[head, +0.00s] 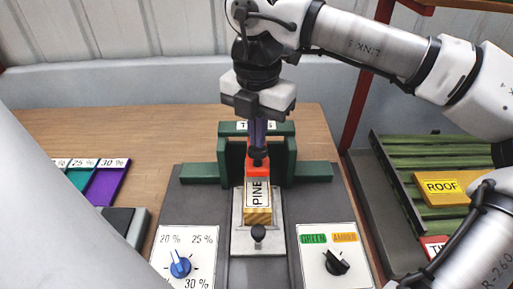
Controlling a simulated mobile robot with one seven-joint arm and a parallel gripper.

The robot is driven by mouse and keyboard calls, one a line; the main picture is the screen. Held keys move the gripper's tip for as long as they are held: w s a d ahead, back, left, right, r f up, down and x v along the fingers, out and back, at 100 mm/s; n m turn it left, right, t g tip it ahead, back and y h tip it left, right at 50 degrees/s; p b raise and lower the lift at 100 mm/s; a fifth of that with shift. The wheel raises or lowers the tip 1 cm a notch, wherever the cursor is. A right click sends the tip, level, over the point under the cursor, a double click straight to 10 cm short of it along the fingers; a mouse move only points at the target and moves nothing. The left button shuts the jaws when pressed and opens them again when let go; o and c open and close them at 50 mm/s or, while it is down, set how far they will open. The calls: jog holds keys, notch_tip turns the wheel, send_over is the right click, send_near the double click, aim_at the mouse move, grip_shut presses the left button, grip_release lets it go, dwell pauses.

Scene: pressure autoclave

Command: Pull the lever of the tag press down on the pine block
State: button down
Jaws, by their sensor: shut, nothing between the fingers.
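The tag press (228,160) has a dark green frame with uprights and side feet, and stands on a grey base. The pine block (258,215), with a white label reading PINE, lies in a pale metal holder (238,240) in front of the frame. My gripper (257,157) is shut and empty, pointing straight down in front of the frame's top bar. Its tips are just above or against a red-orange part (251,171) at the block's far end. I cannot tell whether they touch, or whether this part is the lever. My gripper hides much of the press's middle.
A blue dial (180,264) marked in percent is front left; a black GREEN/AMBER knob (337,262) is front right. A black knob (258,233) is at the holder's front. Colored strips (105,185) lie left. A green slatted rack (400,155) holds a yellow ROOF block (440,188) at right.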

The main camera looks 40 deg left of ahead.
jog(key=shift+f+b, duration=1.7)
jog(key=shift+f, duration=0.4)
jog(key=shift+r+p, duration=2.95)
jog(key=shift+r, duration=1.65)
jog(key=shift+f, duration=0.1)
